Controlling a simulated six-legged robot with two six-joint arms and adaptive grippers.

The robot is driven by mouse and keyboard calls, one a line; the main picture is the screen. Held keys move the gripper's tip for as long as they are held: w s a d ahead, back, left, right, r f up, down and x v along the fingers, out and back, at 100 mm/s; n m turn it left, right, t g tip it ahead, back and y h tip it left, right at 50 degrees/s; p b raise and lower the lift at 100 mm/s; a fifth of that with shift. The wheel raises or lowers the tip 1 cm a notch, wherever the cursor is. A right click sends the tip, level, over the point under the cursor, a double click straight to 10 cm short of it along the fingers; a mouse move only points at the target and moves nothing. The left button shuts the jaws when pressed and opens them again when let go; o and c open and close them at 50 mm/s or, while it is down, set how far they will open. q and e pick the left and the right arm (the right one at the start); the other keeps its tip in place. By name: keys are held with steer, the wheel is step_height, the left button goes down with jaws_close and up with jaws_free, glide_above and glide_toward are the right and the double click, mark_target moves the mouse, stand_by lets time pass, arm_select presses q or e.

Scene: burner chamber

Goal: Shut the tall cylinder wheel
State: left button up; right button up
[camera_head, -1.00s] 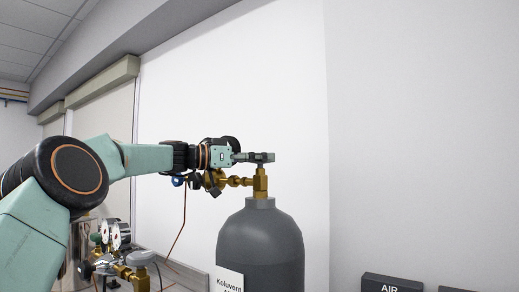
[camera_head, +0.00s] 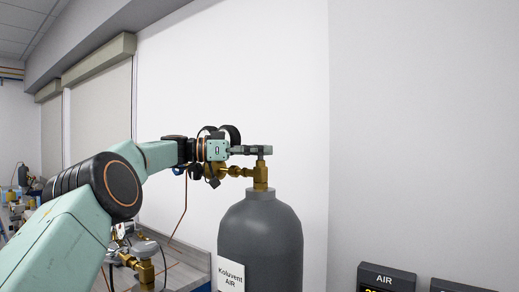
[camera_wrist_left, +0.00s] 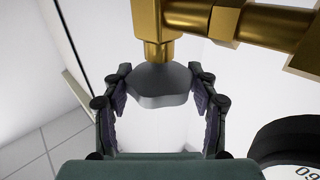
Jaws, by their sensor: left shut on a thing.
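The tall grey cylinder (camera_head: 260,240) stands upright in the head view, with a label reading "Koluvent AIR" (camera_head: 230,278) on its front. A brass valve (camera_head: 260,176) rises from its top, with a grey wheel (camera_head: 262,150) above it. My left gripper (camera_head: 250,150) reaches in from the left at wheel height and is shut on the wheel. In the left wrist view the grey lobed wheel (camera_wrist_left: 162,88) sits between the two fingers of my left gripper (camera_wrist_left: 160,105), under the brass valve stem (camera_wrist_left: 158,52). My right gripper is not in view.
A brass regulator (camera_head: 225,171) juts left from the valve, just below my gripper. Another brass fitting with a grey top (camera_head: 146,262) stands at lower left by a bench (camera_head: 195,262). A dark AIR display (camera_head: 386,279) is at lower right. White wall is behind.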

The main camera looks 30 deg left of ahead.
arm_select(q)
steer(key=o, duration=1.2)
steer(key=shift+d, duration=0.1)
steer(key=v, duration=1.2)
steer(key=shift+w, duration=0.1)
steer(key=shift+d, duration=0.1)
